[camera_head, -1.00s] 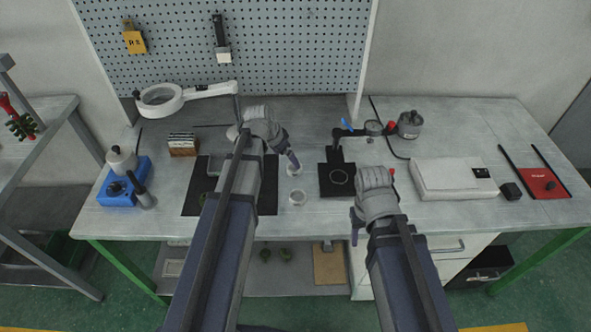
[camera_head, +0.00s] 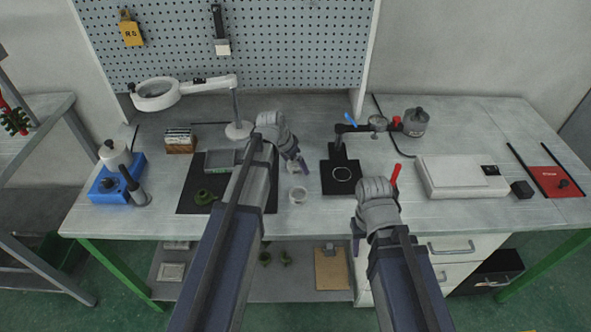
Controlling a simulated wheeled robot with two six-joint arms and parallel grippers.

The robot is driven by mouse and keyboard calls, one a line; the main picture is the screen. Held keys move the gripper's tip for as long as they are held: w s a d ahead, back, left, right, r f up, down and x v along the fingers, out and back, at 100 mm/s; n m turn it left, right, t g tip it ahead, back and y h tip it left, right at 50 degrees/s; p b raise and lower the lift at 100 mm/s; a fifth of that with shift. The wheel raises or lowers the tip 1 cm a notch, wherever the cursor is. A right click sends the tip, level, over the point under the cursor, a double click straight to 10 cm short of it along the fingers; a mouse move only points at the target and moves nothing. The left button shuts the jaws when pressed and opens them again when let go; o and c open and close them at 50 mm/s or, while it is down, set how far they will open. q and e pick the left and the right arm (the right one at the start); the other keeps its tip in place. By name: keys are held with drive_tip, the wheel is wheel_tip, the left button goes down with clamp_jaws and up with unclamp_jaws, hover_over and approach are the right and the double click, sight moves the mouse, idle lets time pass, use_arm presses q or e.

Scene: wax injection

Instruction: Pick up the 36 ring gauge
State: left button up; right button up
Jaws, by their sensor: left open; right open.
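No number is readable on any ring, so I cannot tell which thing is the 36 ring gauge. A pale ring outline (camera_head: 342,174) shows on the black plate of the dial gauge stand (camera_head: 340,186). Two small pale round pieces, one farther back (camera_head: 297,168) and one nearer (camera_head: 298,196), sit on the bench left of that plate. My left gripper (camera_head: 304,167) is open, close to the farther piece and partly over it in the picture. My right gripper (camera_head: 356,243) is open near the bench's front edge, apart from the rings.
A magnifier lamp (camera_head: 157,95) stands behind. A blue-based device (camera_head: 116,190) is at left, a white box (camera_head: 462,176) at right.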

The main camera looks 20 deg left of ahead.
use_arm(q)
drive_tip(key=shift+c, duration=0.2)
clamp_jaws()
idle(0.5)
drive_tip(key=shift+r, duration=0.1)
